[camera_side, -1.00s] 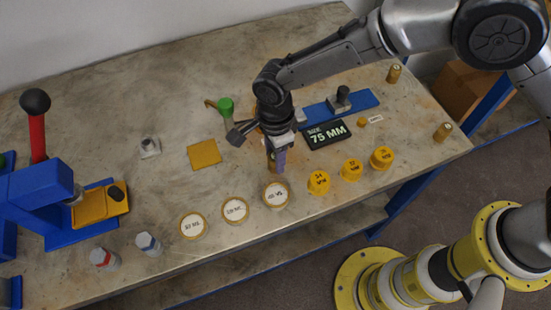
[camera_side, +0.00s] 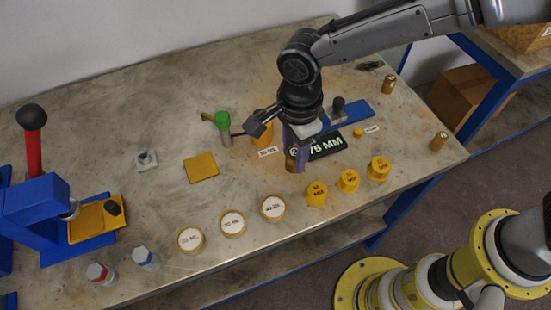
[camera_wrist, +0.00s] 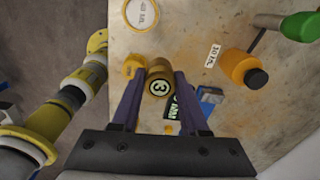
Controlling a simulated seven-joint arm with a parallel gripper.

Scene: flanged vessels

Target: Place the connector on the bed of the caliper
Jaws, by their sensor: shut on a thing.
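My gripper (camera_side: 296,160) is shut on a brass cylindrical connector (camera_side: 290,159) with a dark "3" on its end face. In the wrist view the connector (camera_wrist: 159,82) sits between the purple fingertips (camera_wrist: 155,88). The gripper holds it over the table, left of and in front of the caliper. The caliper has a blue bed (camera_side: 357,109), a grey slider with a dark knob (camera_side: 338,106) and a black display (camera_side: 326,146) reading 75 MM. My gripper hides part of the bed and display. In the wrist view the bed (camera_wrist: 211,96) shows partly behind a finger.
Two other brass cylinders stand at the right (camera_side: 389,84) (camera_side: 438,141). Yellow caps (camera_side: 348,181) and round labelled discs (camera_side: 232,223) line the front. A blue press (camera_side: 45,205) is far left.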

